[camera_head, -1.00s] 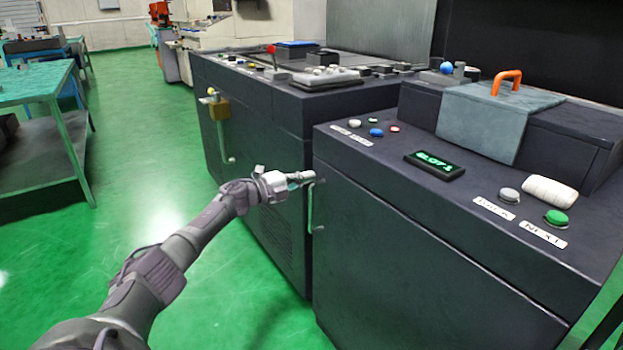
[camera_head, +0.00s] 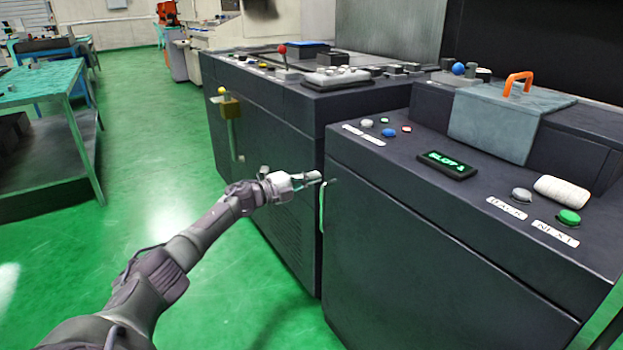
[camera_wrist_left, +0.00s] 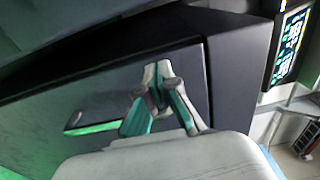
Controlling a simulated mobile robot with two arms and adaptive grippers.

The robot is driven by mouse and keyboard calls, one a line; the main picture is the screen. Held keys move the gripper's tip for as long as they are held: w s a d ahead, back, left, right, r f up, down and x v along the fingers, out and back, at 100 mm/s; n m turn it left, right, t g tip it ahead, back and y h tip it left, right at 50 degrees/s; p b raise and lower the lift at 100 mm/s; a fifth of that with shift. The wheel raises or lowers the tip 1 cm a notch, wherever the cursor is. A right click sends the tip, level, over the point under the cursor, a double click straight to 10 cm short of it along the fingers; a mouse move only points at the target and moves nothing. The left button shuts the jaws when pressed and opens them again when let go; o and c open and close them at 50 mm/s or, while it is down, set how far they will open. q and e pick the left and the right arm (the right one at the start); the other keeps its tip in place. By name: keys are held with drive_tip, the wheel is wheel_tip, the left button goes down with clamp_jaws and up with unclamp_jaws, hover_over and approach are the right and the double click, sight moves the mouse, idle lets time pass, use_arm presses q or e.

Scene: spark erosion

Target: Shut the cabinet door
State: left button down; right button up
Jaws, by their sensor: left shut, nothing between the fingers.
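The cabinet door (camera_head: 430,260) is the dark front panel of the near right cabinet. It looks flush or nearly flush with the cabinet front; I cannot tell if a small gap is left. Its pale upright handle (camera_head: 322,207) is near the door's left edge. My left gripper (camera_head: 315,178) is shut and empty, by the top of the handle; I cannot tell whether it touches the door. In the left wrist view the gripper (camera_wrist_left: 157,72) has its fingertips together in front of the dark panel (camera_wrist_left: 110,88), with the handle (camera_wrist_left: 90,125) left of them. My right gripper is not in view.
A second dark cabinet (camera_head: 275,150) with a padlocked latch stands to the left, close beside the door's cabinet. A display (camera_head: 447,164) and buttons are on the cabinet top. Green floor (camera_head: 165,195) is free to the left, up to a workbench (camera_head: 85,150).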

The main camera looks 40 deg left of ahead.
use_arm(q)
drive_tip(key=s+a+b, duration=0.1)
drive_tip(key=s+a, duration=0.4)
drive_tip(key=a, duration=0.5)
drive_tip(key=shift+s+f, duration=0.15)
drive_tip(key=shift+s, duration=0.2)
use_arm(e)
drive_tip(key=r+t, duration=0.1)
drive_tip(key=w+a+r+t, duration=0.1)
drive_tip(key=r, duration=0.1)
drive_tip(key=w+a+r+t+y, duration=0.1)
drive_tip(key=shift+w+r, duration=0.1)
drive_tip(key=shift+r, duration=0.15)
